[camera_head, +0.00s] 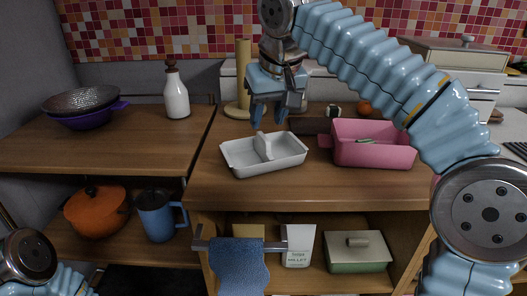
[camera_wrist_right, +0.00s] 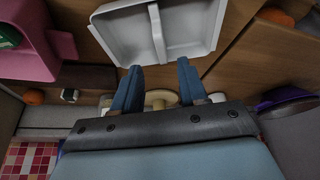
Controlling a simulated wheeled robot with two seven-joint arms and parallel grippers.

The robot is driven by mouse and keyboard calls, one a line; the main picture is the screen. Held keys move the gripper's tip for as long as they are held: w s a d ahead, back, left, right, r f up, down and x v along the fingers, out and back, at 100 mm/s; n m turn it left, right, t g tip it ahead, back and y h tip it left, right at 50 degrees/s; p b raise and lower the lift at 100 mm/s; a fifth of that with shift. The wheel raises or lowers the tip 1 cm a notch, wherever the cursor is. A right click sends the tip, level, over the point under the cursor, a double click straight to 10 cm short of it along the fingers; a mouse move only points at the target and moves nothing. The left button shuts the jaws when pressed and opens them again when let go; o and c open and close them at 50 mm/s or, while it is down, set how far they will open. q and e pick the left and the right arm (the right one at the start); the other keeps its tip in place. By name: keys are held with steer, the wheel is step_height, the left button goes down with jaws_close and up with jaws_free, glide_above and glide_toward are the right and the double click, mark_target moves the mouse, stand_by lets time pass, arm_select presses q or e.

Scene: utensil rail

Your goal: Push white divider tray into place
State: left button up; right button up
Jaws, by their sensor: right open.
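The white divider tray (camera_head: 290,155) sits on the wooden counter, with an upright divider across its middle. My right gripper (camera_head: 268,121) points down behind the tray's back edge, above the counter. In the right wrist view, the two blue fingers of the right gripper (camera_wrist_right: 158,70) are spread apart with nothing between them. Their tips are close to the rim of the tray (camera_wrist_right: 190,22); I cannot tell whether they touch it. My left arm shows only at the lower left corner of the head view, and its gripper is not visible.
A pink bin (camera_head: 375,155) with a green item stands just right of the tray. A wooden paper-towel stand (camera_head: 243,80) is behind. A white bottle (camera_head: 176,97) and a colander (camera_head: 80,100) stand on the left counter. A blue towel (camera_head: 238,268) hangs in front below.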

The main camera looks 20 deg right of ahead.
mark_target(263, 136)
steer(key=x, duration=0.8)
steer(key=shift+s+f, duration=0.15)
steer(key=shift+s, duration=0.1)
jaws_close()
